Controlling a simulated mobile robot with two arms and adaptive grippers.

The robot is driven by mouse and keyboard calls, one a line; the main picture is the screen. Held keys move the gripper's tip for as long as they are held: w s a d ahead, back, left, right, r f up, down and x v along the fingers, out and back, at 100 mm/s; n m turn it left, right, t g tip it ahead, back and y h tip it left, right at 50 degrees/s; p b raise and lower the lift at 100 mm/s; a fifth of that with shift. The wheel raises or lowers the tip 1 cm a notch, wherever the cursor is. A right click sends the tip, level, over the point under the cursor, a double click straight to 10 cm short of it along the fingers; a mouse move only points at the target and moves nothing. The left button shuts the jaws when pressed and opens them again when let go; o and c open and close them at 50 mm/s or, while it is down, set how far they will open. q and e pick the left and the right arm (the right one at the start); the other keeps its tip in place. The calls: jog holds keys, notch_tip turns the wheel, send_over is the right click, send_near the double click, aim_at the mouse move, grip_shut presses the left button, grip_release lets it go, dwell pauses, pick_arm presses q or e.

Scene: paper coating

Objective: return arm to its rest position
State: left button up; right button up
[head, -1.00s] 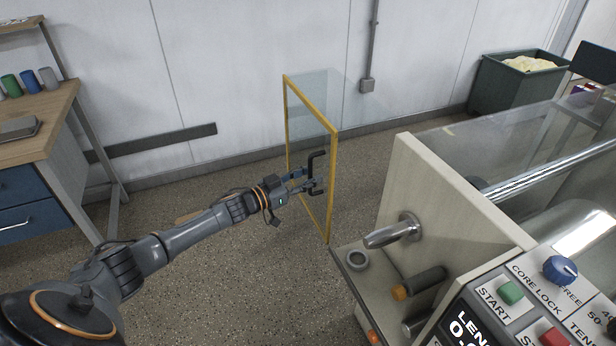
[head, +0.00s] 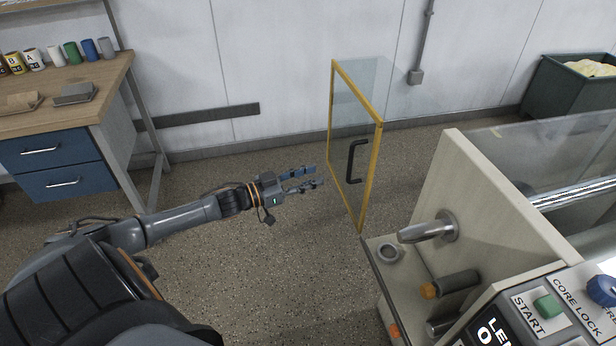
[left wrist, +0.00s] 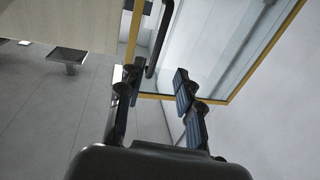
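My left gripper (head: 312,178) is open and empty, a little to the left of the guard door's black handle (head: 354,161) and apart from it. The yellow-framed clear guard door (head: 371,170) stands swung open at the machine's left end. In the left wrist view the two fingers of my left gripper (left wrist: 156,88) are spread, with the handle (left wrist: 161,35) and the yellow frame (left wrist: 268,50) beyond them. My left arm reaches out over the floor from the lower left. My right gripper is not in view.
The coating machine (head: 475,190) with its metal shaft (head: 425,230) and control panel fills the right. A wooden bench (head: 75,100) with blue drawers and several small cans stands at the left. A dark bin (head: 560,100) is at the back right. Floor between bench and door is clear.

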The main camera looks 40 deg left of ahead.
pick_arm(q)
jog(key=shift+s+a, duration=0.1)
jog(key=shift+s, duration=0.05)
dwell(0.4)
jog(key=s+a+f+n+g+y, duration=0.1)
jog(key=s+a+f+y, duration=0.15)
jog(key=f, duration=0.65)
jog(key=s+a+f+n+g+y, duration=0.1)
jog(key=s+f+n+y, duration=0.15)
jog(key=f, duration=0.65)
jog(key=s+d+f+g+y, duration=0.1)
jog(key=s+f+g, duration=0.1)
jog(key=s+f, duration=0.45)
jog(key=s+d+f+g+y, duration=0.1)
jog(key=s+f+g+y, duration=0.15)
jog(key=f, duration=0.75)
jog(key=s+d+f+g, duration=0.3)
jog(key=s+d+f, duration=0.2)
jog(key=s, duration=0.6)
jog(key=s+d+f+g, duration=0.2)
jog(key=s+d+f, duration=0.4)
jog(key=s, duration=0.5)
jog(key=s+d+f+g, duration=0.3)
jog(key=s+d+f, duration=0.3)
jog(key=s, duration=0.5)
jog(key=shift+s+d+f+m+g+h, duration=0.15)
jog(key=shift+d+f+m+g+h, duration=0.1)
jog(key=shift+d+m+g+h, duration=0.15)
